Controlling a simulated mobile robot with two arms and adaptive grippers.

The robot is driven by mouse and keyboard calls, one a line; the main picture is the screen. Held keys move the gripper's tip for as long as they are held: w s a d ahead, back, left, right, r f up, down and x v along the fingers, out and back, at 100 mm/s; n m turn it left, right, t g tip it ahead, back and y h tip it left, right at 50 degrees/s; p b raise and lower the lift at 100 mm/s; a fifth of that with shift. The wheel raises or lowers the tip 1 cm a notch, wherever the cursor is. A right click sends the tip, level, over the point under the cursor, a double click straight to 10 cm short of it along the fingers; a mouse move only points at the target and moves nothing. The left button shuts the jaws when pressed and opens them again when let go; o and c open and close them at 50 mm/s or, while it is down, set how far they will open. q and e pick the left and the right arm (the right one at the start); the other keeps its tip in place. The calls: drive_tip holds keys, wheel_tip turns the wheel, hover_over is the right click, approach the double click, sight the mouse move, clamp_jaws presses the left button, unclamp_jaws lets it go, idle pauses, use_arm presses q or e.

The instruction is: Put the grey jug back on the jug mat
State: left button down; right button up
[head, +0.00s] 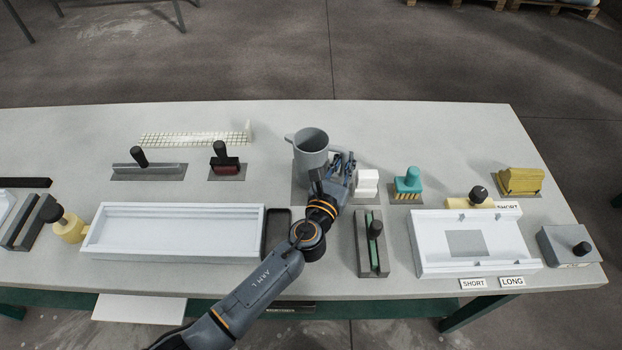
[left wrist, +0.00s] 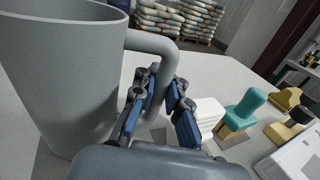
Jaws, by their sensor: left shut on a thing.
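The grey jug (head: 311,150) stands upright near the middle of the table, and it fills the left of the left wrist view (left wrist: 62,75). My left gripper (head: 343,168) is at the jug's right side. In the left wrist view its blue-padded fingers (left wrist: 160,103) are shut on the jug's handle. A dark grey mat (head: 299,192) shows below and in front of the jug, partly hidden by the jug and my arm. I cannot tell whether the jug's base touches it. My right gripper is not in view.
White blocks (head: 367,183) and a teal brush (head: 408,181) stand close right of the gripper. A dark tray (head: 276,228) and long white mould (head: 180,207) lie front left. A green-and-grey tool (head: 371,243) is front right. Behind the jug the table is clear.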

use_arm(q)
drive_tip(key=shift+f+b, duration=0.45)
drive_tip(key=shift+b, duration=0.05)
drive_tip(key=c, duration=1.3)
unclamp_jaws()
drive_tip(key=shift+f, duration=0.1)
drive_tip(key=v, duration=1.2)
